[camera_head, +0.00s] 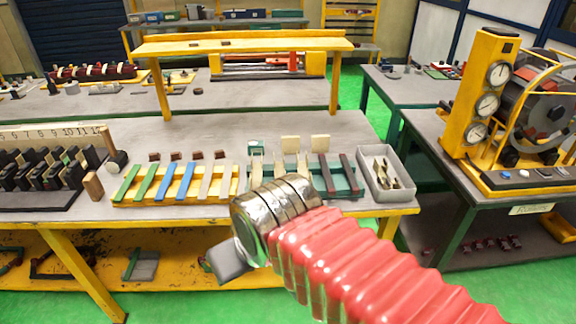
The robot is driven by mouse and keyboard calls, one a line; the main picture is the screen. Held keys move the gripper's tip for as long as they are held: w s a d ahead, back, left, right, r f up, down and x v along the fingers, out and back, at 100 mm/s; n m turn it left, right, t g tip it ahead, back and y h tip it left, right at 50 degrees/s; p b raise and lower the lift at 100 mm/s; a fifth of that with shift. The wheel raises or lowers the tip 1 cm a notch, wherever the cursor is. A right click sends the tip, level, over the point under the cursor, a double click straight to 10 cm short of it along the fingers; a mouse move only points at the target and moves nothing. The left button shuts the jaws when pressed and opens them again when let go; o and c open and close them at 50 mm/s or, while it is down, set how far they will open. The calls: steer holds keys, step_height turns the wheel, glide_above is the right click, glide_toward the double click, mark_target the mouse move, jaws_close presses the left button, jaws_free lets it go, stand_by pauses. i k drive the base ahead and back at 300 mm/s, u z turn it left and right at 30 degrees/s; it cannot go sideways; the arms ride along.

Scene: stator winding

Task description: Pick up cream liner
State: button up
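Several cream pieces lie on the workbench. Two cream strips (205,182) lie across a yellow rack (150,201), at the right end of a row with green and blue strips. More cream strips (279,166) lie across a green rack (348,186), and two small cream squares (320,143) lie just behind it. I cannot tell which of them is the liner. My gripper (228,264) shows only as a dark grey part under my metal wrist, in front of the bench. Its fingers are not clear, so I cannot tell whether it is open or holds anything. My wrist covers the near part of the green rack.
A grey bin (388,175) with small metal parts stands right of the green rack. A numbered rack of black blocks (45,178) stands at the left. A yellow raised shelf (240,45) spans the back. A gauge machine (485,110) stands on the right table.

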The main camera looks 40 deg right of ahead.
mark_target(302, 169)
steer(key=z, duration=0.05)
steer(key=i, duration=1)
steer(key=z, duration=0.45)
